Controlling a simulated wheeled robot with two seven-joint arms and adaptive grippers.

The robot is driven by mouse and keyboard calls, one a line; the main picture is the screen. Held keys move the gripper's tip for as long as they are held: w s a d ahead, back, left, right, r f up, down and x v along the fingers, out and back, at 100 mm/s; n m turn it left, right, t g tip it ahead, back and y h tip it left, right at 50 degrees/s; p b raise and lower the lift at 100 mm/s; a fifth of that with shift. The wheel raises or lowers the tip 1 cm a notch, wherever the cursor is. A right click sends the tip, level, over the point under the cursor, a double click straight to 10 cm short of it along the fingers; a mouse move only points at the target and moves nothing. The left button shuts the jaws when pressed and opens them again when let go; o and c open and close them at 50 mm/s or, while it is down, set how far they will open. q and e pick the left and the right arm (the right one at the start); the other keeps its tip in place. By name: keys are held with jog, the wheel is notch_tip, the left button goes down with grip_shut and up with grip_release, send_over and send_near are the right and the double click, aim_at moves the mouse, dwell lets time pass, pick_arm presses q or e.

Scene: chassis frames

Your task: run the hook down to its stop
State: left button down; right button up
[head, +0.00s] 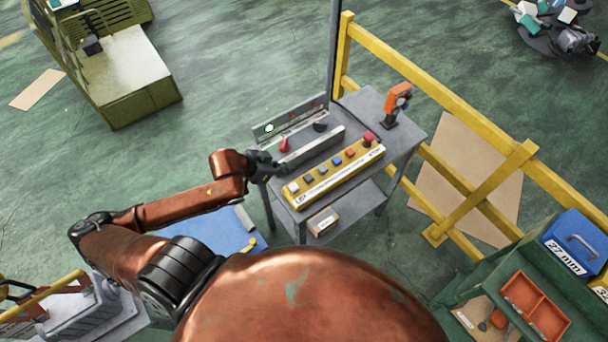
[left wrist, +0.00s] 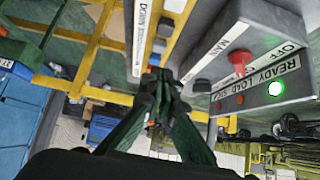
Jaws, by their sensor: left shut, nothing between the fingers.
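A yellow control box (head: 322,184) lies on a grey table, with UP lettered at its near left end and DOWN at its far right end. Several coloured buttons sit along it, including a blue one (head: 337,161) and a red mushroom button (head: 368,138). My left gripper (head: 268,165) is shut and empty at the table's left edge, beside the grey panels. In the left wrist view its dark fingers (left wrist: 160,82) meet in front of the yellow box (left wrist: 172,32) and the DOWN label (left wrist: 139,38); contact cannot be told. No hook is in view. My right gripper is not in view.
A grey panel behind the box has a lit green lamp (left wrist: 275,88) and a red lever (head: 284,145). An orange device (head: 397,103) stands at the table's back right. A yellow railing (head: 450,100) runs behind. Open floor lies left of the table.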

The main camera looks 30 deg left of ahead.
pick_arm(q)
jog(key=p, duration=0.1)
send_over(310, 176)
jog(key=s+a, duration=0.1)
jog(key=s, duration=0.1)
jog(key=f, duration=0.6)
jog(key=shift+s+f, duration=0.2)
jog(key=shift+f, duration=0.2)
notch_tip(310, 176, down, 3)
jog(key=shift+r+p, duration=0.2)
jog(key=shift+p, duration=0.1)
jog(key=shift+f, duration=0.9)
